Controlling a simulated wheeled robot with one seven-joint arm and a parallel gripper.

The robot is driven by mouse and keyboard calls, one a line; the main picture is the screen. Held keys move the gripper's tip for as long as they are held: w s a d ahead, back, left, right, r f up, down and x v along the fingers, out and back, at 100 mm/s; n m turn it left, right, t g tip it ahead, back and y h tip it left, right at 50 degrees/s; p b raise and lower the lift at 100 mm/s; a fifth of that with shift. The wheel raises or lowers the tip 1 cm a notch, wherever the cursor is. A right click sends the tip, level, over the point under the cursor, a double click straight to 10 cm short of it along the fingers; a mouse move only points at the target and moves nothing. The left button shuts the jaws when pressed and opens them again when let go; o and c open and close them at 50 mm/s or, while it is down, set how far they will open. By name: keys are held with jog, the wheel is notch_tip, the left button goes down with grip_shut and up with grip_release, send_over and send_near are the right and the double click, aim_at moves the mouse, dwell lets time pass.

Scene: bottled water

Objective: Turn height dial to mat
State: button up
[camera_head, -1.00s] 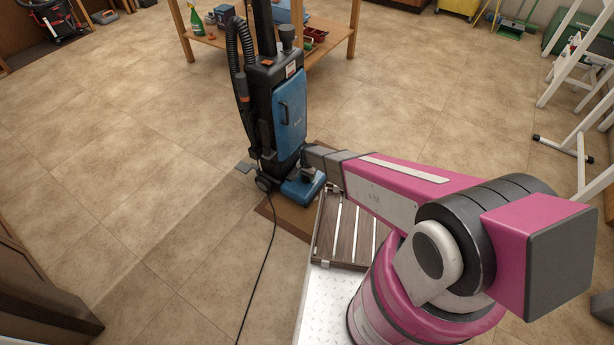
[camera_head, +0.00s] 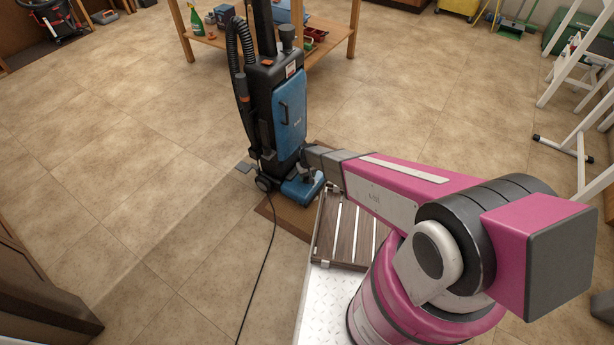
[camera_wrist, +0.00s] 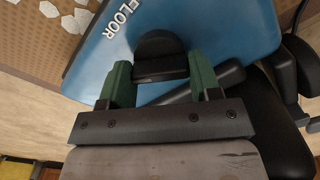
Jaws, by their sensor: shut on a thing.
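The blue and black upright vacuum cleaner (camera_head: 288,115) stands on a brown mat (camera_head: 285,217). Its blue floor head (camera_head: 303,189) is at the end of my arm. In the wrist view the blue head (camera_wrist: 230,30) fills the upper middle, with the white word FLOOR (camera_wrist: 122,18) at its upper left. A black round dial (camera_wrist: 158,48) with a flat grip bar sits on the head. My gripper (camera_wrist: 158,78) has its green fingers shut on the dial, one on each side. The dial's pointer and other setting marks cannot be made out.
The black cord (camera_head: 262,275) runs from the vacuum towards the front across the floor. A wooden slatted platform (camera_head: 345,230) is beside the mat, next to my arm. A wooden shelf table (camera_head: 340,45) stands behind.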

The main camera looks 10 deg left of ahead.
jog(key=n, duration=0.6)
jog(key=shift+n, duration=0.3)
dwell(0.5)
jog(key=o, duration=0.9)
notch_tip(320, 180, up, 11)
jog(key=shift+f, duration=0.1)
